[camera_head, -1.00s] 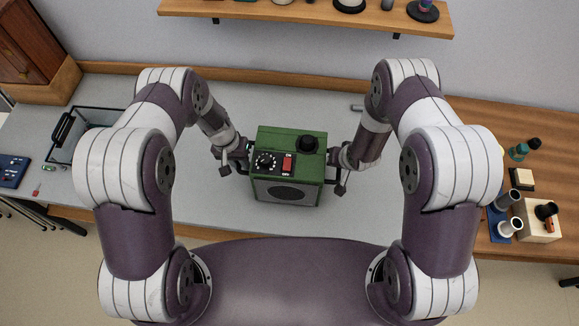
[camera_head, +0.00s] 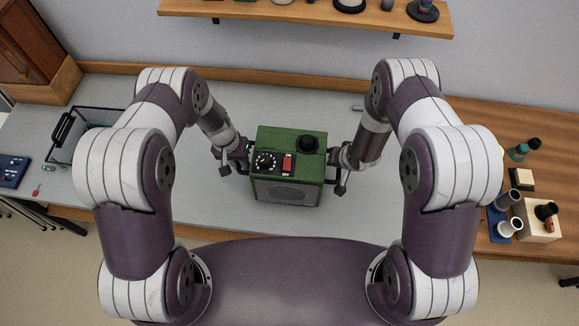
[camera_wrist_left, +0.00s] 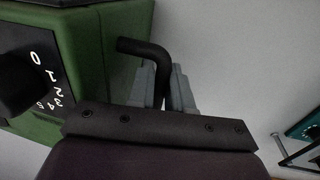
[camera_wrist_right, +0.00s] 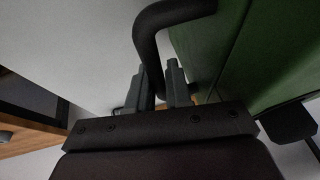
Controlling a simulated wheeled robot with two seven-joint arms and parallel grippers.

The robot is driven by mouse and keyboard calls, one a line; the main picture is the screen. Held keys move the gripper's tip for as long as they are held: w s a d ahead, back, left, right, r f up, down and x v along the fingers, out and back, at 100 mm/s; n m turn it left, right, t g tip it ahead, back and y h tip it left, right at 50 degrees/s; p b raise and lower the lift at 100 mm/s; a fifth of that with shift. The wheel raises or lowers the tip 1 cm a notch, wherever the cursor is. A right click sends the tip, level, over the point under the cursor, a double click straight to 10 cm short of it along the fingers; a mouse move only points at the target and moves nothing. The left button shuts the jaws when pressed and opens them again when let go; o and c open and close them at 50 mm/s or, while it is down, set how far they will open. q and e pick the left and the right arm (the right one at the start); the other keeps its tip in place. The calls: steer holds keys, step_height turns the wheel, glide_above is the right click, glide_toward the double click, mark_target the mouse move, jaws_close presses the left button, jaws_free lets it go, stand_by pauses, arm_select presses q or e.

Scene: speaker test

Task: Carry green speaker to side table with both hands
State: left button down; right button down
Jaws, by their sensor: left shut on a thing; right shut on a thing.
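The green speaker (camera_head: 290,165) is upright at the middle of the grey worktop in the head view, with a dial, a red switch and a black knob on top. My left gripper (camera_head: 243,152) is at its left side. In the left wrist view the left gripper (camera_wrist_left: 162,88) is shut on a black handle (camera_wrist_left: 145,50) of the speaker. My right gripper (camera_head: 337,160) is at its right side. In the right wrist view the right gripper (camera_wrist_right: 160,85) is shut on the other black handle (camera_wrist_right: 150,35). I cannot tell whether the speaker's base touches the worktop.
The grey worktop (camera_head: 215,205) is clear around the speaker. A wire-sided tray (camera_head: 62,140) and a blue box (camera_head: 12,170) are at the left. The wooden table (camera_head: 490,145) at the right holds cups, a blue tray and blocks. A wooden shelf (camera_head: 310,14) hangs behind.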

arm_select(q)
steer(key=shift+w+r, duration=0.1)
steer(key=shift+r, duration=0.05)
arm_select(e)
steer(key=shift+r, duration=0.1)
